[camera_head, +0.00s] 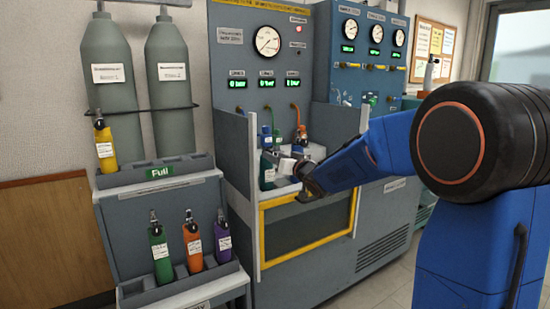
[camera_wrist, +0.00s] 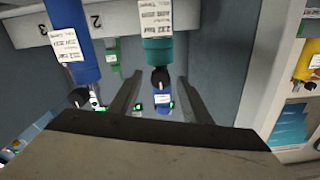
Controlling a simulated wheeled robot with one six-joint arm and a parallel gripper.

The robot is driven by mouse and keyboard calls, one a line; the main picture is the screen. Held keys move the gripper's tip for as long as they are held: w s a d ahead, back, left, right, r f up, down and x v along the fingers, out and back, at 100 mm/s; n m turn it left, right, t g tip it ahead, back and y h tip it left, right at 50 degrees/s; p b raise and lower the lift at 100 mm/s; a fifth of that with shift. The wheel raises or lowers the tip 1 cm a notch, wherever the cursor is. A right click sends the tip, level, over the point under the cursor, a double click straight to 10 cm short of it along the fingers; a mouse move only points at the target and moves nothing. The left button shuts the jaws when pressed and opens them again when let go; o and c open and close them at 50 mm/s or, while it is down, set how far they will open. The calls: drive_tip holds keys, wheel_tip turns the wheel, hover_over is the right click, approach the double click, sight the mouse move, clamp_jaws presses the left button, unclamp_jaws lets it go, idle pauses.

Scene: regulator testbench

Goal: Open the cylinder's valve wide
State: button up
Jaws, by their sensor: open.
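In the wrist view a teal cylinder (camera_wrist: 158,50) with a white label hangs into the top of the picture, its dark round valve knob (camera_wrist: 160,78) towards me. My gripper (camera_wrist: 159,82) is open, with one finger on each side of that knob; I cannot tell whether they touch it. A blue cylinder (camera_wrist: 70,40) with a dark knob is to the left, outside the fingers. In the head view my gripper (camera_head: 292,168) reaches into the bench's bay, beside a green cylinder (camera_head: 267,170). The pictures do not show which cylinder the task means.
The bay's grey side walls (camera_head: 236,150) and yellow-framed front (camera_head: 305,255) surround the work area. Hoses and a large gauge (camera_head: 267,41) are above. A rack at the left holds a yellow cylinder (camera_head: 104,145) and several others. Numbered slots (camera_wrist: 97,22) show in the wrist view.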

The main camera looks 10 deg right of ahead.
drive_tip(key=shift+w+a, duration=0.15)
drive_tip(key=shift+w, duration=0.35)
drive_tip(key=c, duration=1.1)
drive_tip(key=shift+o, duration=0.2)
drive_tip(key=shift+n, duration=0.3)
drive_tip(key=n, duration=2.3)
drive_tip(key=shift+a+f, duration=0.1)
drive_tip(key=shift+n, duration=0.3)
